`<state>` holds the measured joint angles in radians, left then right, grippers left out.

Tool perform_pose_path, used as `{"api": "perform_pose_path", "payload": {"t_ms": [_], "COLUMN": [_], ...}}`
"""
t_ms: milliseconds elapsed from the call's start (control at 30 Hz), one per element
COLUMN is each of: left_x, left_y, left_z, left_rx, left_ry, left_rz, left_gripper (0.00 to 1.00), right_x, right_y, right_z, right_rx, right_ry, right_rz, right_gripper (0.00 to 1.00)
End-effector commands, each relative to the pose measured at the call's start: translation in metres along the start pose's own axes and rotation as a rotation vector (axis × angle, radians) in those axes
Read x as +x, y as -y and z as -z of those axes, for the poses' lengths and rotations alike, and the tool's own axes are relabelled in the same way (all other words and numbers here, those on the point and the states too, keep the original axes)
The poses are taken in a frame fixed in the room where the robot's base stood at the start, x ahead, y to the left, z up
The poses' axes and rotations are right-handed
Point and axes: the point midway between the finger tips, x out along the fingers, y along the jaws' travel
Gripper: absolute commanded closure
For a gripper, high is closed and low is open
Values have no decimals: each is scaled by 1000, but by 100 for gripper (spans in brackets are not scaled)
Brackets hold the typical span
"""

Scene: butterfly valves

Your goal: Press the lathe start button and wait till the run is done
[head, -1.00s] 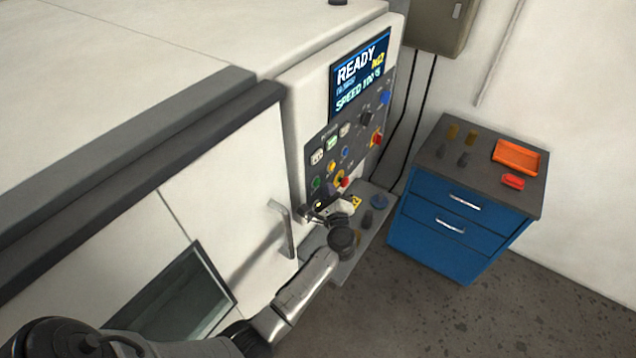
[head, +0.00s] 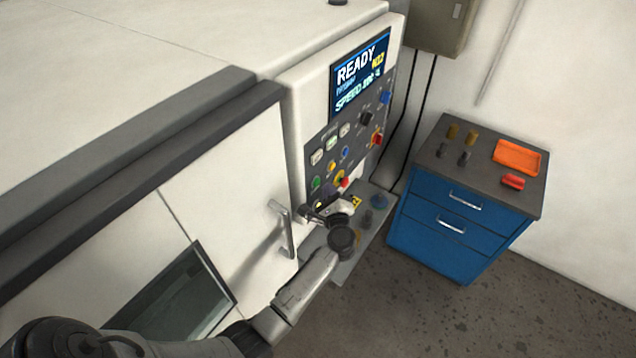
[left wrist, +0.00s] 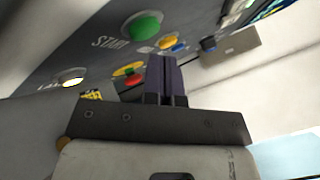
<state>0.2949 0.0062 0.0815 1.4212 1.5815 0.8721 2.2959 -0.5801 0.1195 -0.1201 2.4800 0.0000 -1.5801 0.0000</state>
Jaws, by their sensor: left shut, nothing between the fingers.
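The lathe's control panel (head: 330,163) carries a screen (head: 361,74) that reads READY. The green start button (head: 316,182) is at the panel's lower left; in the left wrist view the green button (left wrist: 142,25) has the word START beside it. My left gripper (head: 306,212) is just below the green button in the head view, near the panel's lower edge. In the left wrist view its shut, empty fingers (left wrist: 166,70) point toward the panel, apart from the button as far as I can see. My right gripper is not in view.
A red knob on yellow (head: 342,182) sits right of the green button. The door handle (head: 283,228) is left of my gripper. A ledge (head: 345,268) with small items lies below the panel. A blue cabinet (head: 440,240) stands to the right, with open floor before it.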

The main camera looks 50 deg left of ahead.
Motion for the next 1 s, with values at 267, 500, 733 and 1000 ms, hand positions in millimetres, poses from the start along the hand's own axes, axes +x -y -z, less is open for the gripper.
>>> {"api": "perform_pose_path", "payload": {"t_ms": [267,500,733,1000], "left_x": [0,0,3,6], "left_y": [0,0,-3,-4], "left_z": [0,0,-2,-4], "left_rx": [0,0,-1,0], "left_ry": [0,0,1,0], "left_rz": [0,0,-1,0], "left_gripper": [100,100,100,100], "right_x": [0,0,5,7], "right_y": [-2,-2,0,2], "right_z": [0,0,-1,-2], "right_rx": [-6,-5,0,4], "right_ry": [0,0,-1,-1], "right_rz": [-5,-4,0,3], "right_gripper": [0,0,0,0]}}
